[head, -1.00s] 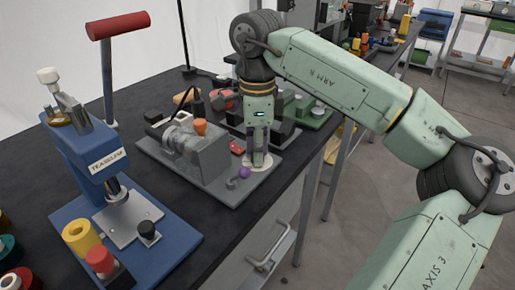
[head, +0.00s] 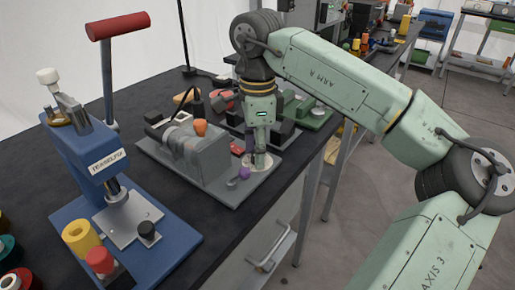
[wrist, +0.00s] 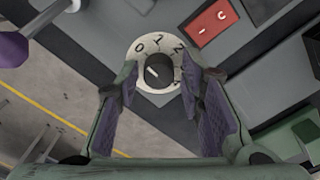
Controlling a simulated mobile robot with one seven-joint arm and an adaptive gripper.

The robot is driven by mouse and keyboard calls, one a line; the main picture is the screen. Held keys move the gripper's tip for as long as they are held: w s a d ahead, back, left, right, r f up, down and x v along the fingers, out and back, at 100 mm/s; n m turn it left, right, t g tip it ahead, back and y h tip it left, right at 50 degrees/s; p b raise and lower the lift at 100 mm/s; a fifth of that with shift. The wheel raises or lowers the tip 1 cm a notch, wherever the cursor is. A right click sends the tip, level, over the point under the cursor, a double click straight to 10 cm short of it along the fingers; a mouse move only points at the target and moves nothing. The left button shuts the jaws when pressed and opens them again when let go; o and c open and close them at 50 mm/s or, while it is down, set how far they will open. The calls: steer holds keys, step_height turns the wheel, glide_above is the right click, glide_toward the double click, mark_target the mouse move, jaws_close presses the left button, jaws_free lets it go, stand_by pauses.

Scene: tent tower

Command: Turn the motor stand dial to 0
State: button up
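The motor stand (head: 205,155) is a grey machine on a grey plate on the dark bench. Its dial (wrist: 158,75) is a dark round knob on a pale disc (wrist: 138,60) marked with black numbers, 0 at upper left. The knob's white mark slants to the upper left, roughly on the 0 side; I cannot tell whether it lines up exactly. In the head view the pale disc (head: 268,166) shows under my gripper (head: 260,158). My gripper (wrist: 159,85) points down, its purple-padded fingers either side of the knob, with gaps visible between them and it.
A purple knob (head: 244,173) on a lever is close left of my fingers. A blue press (head: 85,165) with a red handle stands at left. The bench's front edge is close to the dial.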

steer(key=shift+o, duration=0.8)
steer(key=shift+s, duration=0.1)
